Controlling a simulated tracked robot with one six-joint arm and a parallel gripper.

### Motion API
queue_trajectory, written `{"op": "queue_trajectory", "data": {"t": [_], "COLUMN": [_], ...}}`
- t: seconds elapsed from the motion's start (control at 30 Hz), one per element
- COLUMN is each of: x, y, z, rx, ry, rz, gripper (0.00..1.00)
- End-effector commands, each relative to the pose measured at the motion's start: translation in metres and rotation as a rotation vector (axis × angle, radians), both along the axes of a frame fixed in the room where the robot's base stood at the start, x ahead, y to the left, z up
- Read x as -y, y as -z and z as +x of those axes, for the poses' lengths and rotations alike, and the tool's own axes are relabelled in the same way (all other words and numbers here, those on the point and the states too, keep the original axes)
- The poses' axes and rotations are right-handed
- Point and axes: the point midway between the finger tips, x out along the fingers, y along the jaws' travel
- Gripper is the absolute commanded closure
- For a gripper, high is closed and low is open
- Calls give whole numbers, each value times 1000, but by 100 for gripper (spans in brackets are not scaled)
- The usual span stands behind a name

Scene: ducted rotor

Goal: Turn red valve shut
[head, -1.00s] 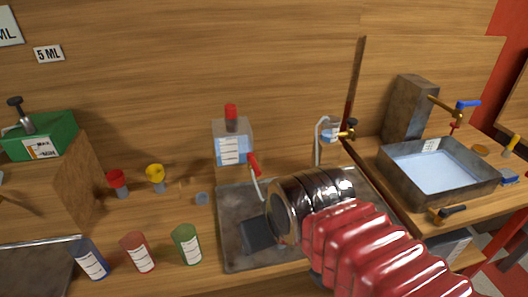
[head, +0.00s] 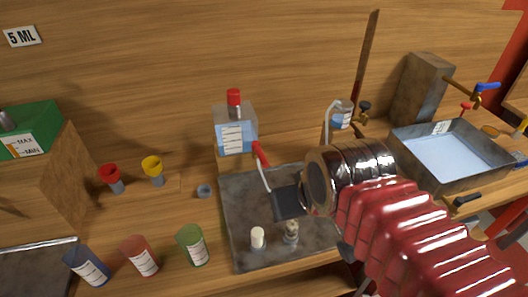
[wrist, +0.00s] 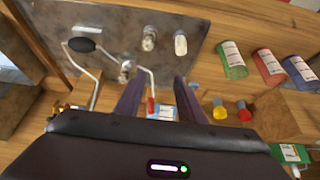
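A red lever handle (head: 261,154) on a thin bent pale rod stands just below the clear container of blue liquid (head: 234,136). In the wrist view the red handle (wrist: 151,106) shows between my gripper's two fingers, beyond them, with no contact visible. My gripper (head: 286,203) is over the grey tray in the head view, below and right of the red handle. Its dark fingers (wrist: 160,98) are spread apart and empty in the wrist view. Other red fittings are a funnel-shaped knob (head: 110,174) at left and a small handle (head: 466,106) by the basin.
The grey tray (head: 240,190) holds a white-capped vial (head: 257,238) and a metallic-looking piece (head: 291,232). Blue (head: 87,266), red (head: 139,256) and green (head: 192,245) labelled bottles stand to its left. A yellow knob (head: 153,168) is behind them. The water basin (head: 445,180) is at right.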

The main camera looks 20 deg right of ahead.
Motion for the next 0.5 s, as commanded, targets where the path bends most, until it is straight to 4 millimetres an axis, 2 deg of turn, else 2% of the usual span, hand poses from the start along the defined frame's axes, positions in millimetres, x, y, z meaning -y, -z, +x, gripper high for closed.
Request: {"op": "queue_trajectory", "data": {"t": [0.27, 0.5], "x": [5, 6], "y": [-15, -39], "z": [18, 56], "rx": [-38, -118], "ry": [-3, -14], "rz": [6, 21], "gripper": [64, 64]}}
